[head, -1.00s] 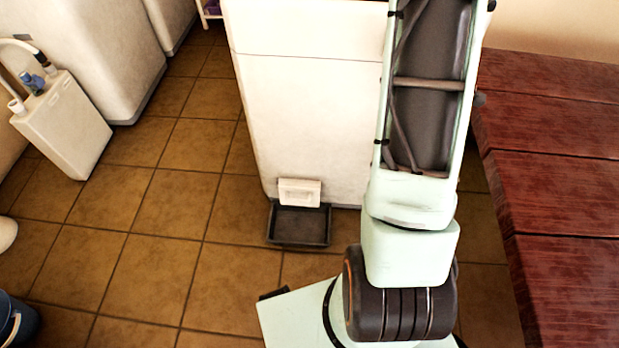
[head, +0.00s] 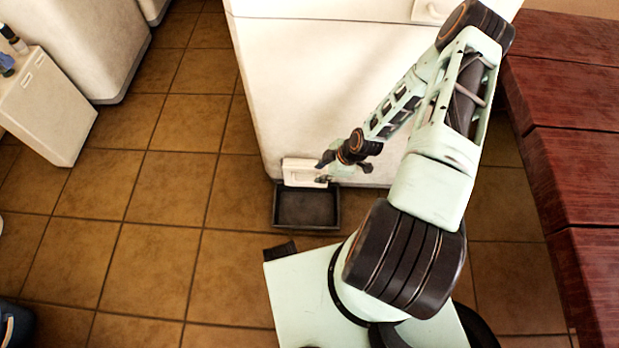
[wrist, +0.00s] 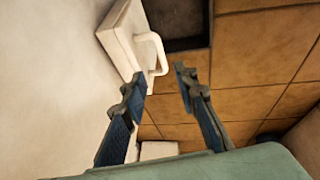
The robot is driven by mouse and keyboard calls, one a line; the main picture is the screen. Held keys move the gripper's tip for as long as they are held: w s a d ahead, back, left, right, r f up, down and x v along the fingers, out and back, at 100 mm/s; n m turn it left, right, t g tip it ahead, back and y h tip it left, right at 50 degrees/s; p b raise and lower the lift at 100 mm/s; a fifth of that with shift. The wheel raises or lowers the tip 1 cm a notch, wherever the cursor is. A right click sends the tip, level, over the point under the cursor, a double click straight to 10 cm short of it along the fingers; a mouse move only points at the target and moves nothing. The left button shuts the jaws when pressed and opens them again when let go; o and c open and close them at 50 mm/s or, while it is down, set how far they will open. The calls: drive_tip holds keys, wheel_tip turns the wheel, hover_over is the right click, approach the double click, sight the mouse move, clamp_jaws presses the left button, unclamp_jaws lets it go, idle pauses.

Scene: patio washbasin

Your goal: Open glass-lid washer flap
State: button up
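The white washer (head: 310,105) stands in the middle of the head view. Its small white flap (head: 298,172) is low on the front, just above a dark tray, and looks shut. In the wrist view the flap (wrist: 120,40) carries a white loop handle (wrist: 160,52). My gripper (head: 325,172) is down at the flap's right side and partly covers it. In the wrist view my gripper (wrist: 158,80) is open and empty, with the handle's near end in line with the gap between the fingertips. I cannot tell whether they touch.
The dark tray (head: 307,225) lies on the tiled floor below the flap. A red wooden bench (head: 575,130) is on the right. A white container (head: 45,110) and another white appliance (head: 90,45) are at the left. The tiles between are clear.

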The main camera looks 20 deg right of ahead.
sight(307, 182)
drive_tip(key=b+x, duration=0.3)
drive_tip(key=x, duration=0.7)
drive_tip(key=shift+f, duration=0.15)
clamp_jaws()
